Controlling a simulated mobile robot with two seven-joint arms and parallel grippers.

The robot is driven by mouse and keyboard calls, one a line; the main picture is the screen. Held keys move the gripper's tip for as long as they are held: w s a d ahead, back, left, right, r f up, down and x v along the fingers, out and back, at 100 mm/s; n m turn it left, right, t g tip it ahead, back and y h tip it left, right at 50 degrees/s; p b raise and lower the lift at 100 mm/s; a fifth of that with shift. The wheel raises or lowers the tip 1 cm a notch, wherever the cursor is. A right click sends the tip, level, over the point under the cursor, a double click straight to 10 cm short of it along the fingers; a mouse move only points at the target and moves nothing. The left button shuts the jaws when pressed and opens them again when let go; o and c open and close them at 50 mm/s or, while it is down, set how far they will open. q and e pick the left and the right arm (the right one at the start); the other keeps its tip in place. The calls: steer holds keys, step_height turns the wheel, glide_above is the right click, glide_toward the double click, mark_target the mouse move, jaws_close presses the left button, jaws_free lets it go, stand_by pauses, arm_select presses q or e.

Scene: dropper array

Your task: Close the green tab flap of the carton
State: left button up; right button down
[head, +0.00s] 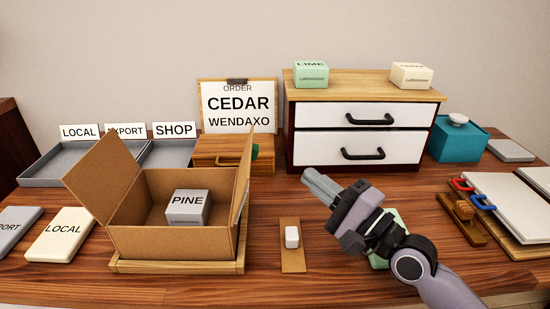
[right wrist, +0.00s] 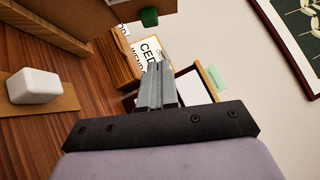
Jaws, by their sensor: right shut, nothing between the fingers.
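The open brown carton (head: 160,242) stands on a wooden base at the left of the middle, with a grey PINE block (head: 187,207) inside. Its left flap (head: 103,175) leans outward. Its right flap (head: 241,172) stands nearly upright, and a green tab (head: 255,151) shows at its outer side. In the right wrist view the green tab (right wrist: 149,17) is at the top, beside the cardboard. My right gripper (head: 308,178) is shut and empty, to the right of the flap and apart from it; its fingers (right wrist: 158,85) point toward the back. My left gripper is not in view.
A white block on a cardboard strip (head: 292,262) lies between carton and arm. Behind stand a wooden box (head: 222,160), an order sign (head: 238,108) and a drawer cabinet (head: 365,148). Grey trays (head: 60,168) are at the left. A teal box (head: 458,145) and boards (head: 508,205) are at the right.

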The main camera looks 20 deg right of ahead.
steer(key=w+a+r, duration=0.2)
steer(key=w+a, duration=0.3)
steer(key=a, duration=0.1)
steer(key=shift+w+r+p, duration=0.15)
steer(key=shift+w+p, duration=0.05)
steer(key=shift+p, duration=0.25)
